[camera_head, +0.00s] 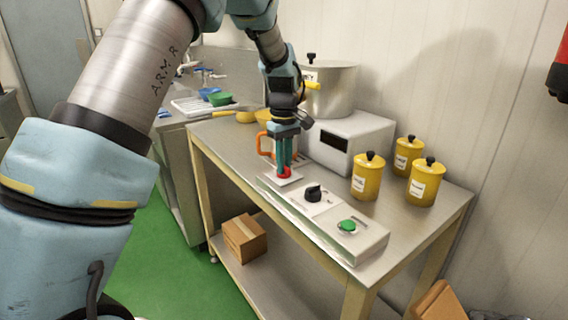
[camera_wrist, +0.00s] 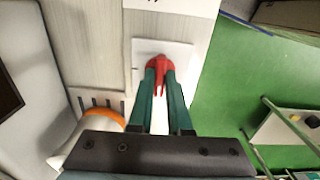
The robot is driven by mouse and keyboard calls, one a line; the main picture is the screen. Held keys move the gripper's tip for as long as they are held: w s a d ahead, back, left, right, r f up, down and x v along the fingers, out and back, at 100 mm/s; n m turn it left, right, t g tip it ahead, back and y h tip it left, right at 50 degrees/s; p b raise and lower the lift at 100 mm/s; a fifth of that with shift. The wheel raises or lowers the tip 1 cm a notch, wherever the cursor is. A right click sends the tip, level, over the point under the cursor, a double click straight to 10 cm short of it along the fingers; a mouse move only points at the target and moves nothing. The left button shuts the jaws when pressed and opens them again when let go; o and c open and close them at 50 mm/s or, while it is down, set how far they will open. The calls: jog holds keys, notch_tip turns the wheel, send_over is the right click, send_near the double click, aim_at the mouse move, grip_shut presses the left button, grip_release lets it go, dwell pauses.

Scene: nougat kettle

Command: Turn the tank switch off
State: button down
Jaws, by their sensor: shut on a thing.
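A red switch (camera_head: 285,173) sits on a pale square plate at the left end of the white control panel (camera_head: 366,247). My gripper (camera_head: 284,165) points down onto it, with its teal fingers shut on it. In the wrist view the red switch (camera_wrist: 159,64) shows between the fingertips of my gripper (camera_wrist: 160,76), on its white plate (camera_wrist: 184,60). The fingers hide part of the switch, and I cannot read any marking beside it. A large grey tank (camera_head: 335,88) with a yellow tap stands behind, on a white box.
A black knob (camera_head: 313,193) and a green button (camera_head: 347,226) are on the same panel. An orange-handled mug (camera_head: 264,144) stands close beside my gripper. Yellow canisters (camera_head: 368,178) stand at the right. A cardboard box (camera_head: 244,238) lies on the lower shelf.

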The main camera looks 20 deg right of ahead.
jog(key=c, duration=0.9)
grip_release()
jog(key=shift+o, duration=0.2)
jog(key=shift+r, duration=0.1)
notch_tip(320, 180, up, 11)
jog(key=b, duration=0.2)
jog(key=shift+f, duration=0.2)
jog(key=a+f+m, duration=0.1)
jog(key=a+f, duration=0.2)
jog(key=a, duration=0.7)
jog(key=a+f, duration=0.2)
jog(key=a, duration=0.8)
jog(key=s+a+f+m, duration=0.1)
jog(key=s+a+f, duration=0.2)
jog(key=s+a, duration=0.2)
jog(key=s+a+f+m+t, duration=0.1)
jog(key=s+a+f, duration=0.2)
jog(key=s+a, duration=0.3)
jog(key=a, duration=0.5)
jog(key=shift+a+f+m+t, duration=0.15)
jog(key=shift+a+m+t, duration=0.15)
